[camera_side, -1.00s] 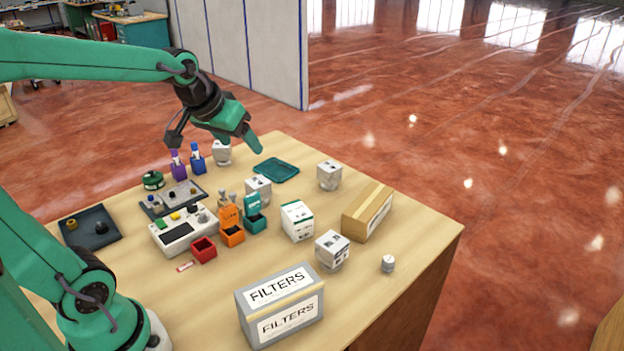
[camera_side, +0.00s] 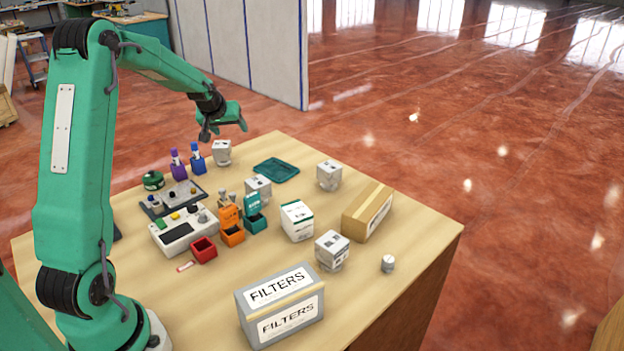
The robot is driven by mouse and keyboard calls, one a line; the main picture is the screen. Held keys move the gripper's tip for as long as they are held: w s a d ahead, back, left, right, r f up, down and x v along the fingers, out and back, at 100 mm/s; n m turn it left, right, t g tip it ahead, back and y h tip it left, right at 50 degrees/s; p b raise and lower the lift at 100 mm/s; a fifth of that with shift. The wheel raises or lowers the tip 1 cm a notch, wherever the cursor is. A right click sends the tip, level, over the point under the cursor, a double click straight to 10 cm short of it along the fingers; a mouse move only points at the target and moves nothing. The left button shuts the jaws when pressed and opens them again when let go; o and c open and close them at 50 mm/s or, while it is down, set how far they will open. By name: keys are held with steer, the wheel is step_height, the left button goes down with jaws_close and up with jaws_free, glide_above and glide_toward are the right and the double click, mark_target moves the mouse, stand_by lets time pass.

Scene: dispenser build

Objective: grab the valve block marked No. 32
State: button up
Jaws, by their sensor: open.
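Several pale grey-white blocks with dark markings stand on the table: a far block (camera_side: 222,153) at the back edge, a middle block (camera_side: 258,189) behind the orange and teal bins, a right block (camera_side: 329,176), and a near block (camera_side: 332,251). The markings are too small to read, so I cannot tell which is No. 32. My gripper (camera_side: 223,130) is open and empty, with its fingers pointing down. In the picture it is just above the far block and apart from it.
A teal tray (camera_side: 277,170) lies right of the far block. Purple (camera_side: 178,166) and blue (camera_side: 197,161) holders stand to its left. A white carton (camera_side: 297,221), a brown box (camera_side: 368,212) and a FILTERS box (camera_side: 280,305) stand nearer. The front right tabletop is mostly clear.

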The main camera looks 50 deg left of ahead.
steer(key=n, duration=0.2)
glide_toward(220, 144)
step_height(220, 144, down, 3)
steer(key=w, duration=0.2)
steer(key=shift+w+a+f+y, duration=0.4)
steer(key=shift+w+a+f, duration=0.25)
steer(key=shift+f, duration=0.15)
steer(key=shift+s+x, duration=0.1)
steer(key=shift+x, duration=1.2)
steer(key=shift+s+x, duration=0.15)
steer(key=shift+x, duration=1.15)
steer(key=shift+f, duration=0.1)
steer(key=shift+c, duration=0.5)
steer(key=c, duration=1.1)
steer(key=shift+a, duration=0.1)
steer(key=shift+c, duration=0.7)
steer(key=shift+r, duration=0.2)
